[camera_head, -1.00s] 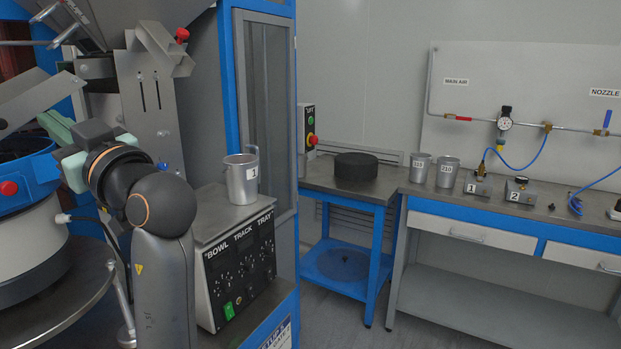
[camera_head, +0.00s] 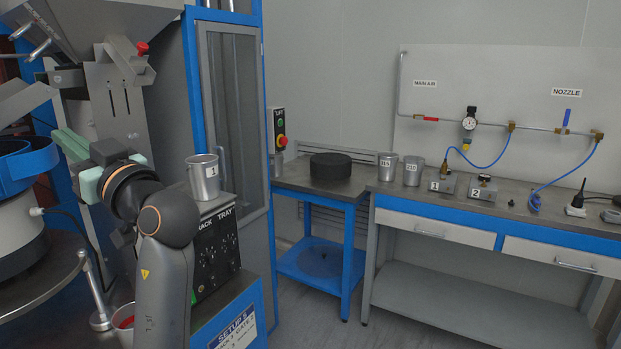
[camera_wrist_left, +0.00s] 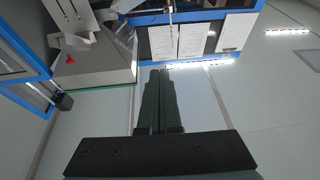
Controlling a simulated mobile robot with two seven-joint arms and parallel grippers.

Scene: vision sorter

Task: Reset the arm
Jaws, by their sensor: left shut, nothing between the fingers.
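My left arm comes in from the lower left of the head view. Its left gripper (camera_head: 68,143) has green fingers that point up and left, in front of the grey sorter machine. In the left wrist view the two green fingers (camera_wrist_left: 161,74) lie side by side, shut, with nothing between them. They appear raised in free air, with walls and ceiling lights behind them. My right gripper is in neither view.
A metal cup marked 1 (camera_head: 204,179) stands on the control box just right of my left arm. The blue bowl feeder (camera_head: 24,163) is at the left. A black round block (camera_head: 330,166) and two cups (camera_head: 387,167) are on the benches; the floor before them is clear.

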